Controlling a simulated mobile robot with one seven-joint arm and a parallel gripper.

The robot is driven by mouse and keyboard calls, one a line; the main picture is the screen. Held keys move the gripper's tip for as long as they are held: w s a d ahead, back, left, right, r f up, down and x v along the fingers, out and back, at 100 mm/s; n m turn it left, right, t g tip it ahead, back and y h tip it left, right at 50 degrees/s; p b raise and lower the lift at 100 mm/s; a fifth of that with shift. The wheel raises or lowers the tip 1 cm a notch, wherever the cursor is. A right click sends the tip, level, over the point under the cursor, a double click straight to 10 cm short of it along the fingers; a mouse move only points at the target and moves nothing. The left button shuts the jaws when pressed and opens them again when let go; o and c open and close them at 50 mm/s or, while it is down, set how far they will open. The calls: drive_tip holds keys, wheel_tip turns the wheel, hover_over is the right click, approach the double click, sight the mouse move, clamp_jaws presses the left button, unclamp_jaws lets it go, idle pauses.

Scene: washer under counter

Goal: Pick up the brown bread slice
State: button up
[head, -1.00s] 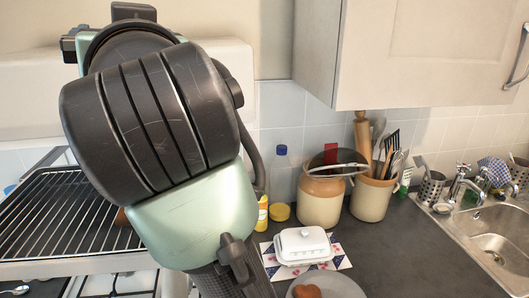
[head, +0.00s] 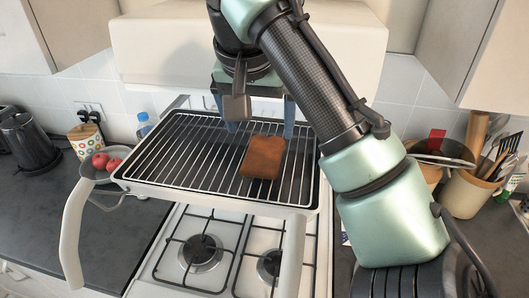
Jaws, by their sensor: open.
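The brown bread slice (head: 263,158) lies flat on the wire grill rack (head: 190,147), right of its middle. My gripper (head: 260,128) points down over the back of the rack, behind the slice in the picture. Its two bluish fingers are spread wide with nothing seen between them. The slice looks apart from the fingers. I cannot tell exactly how high the fingertips are above the rack.
The rack sits in a white grill pan with two handles (head: 72,235) over a gas hob (head: 201,254). A pale hood (head: 240,48) stands close behind.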

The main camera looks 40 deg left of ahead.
sight(263, 153)
drive_tip(key=shift+x, duration=1.15)
drive_tip(key=shift+p+x, duration=1)
drive_tip(key=shift+x, duration=1.6)
drive_tip(key=shift+s, duration=0.15)
drive_tip(key=c, duration=1.2)
drive_tip(key=shift+c, duration=0.2)
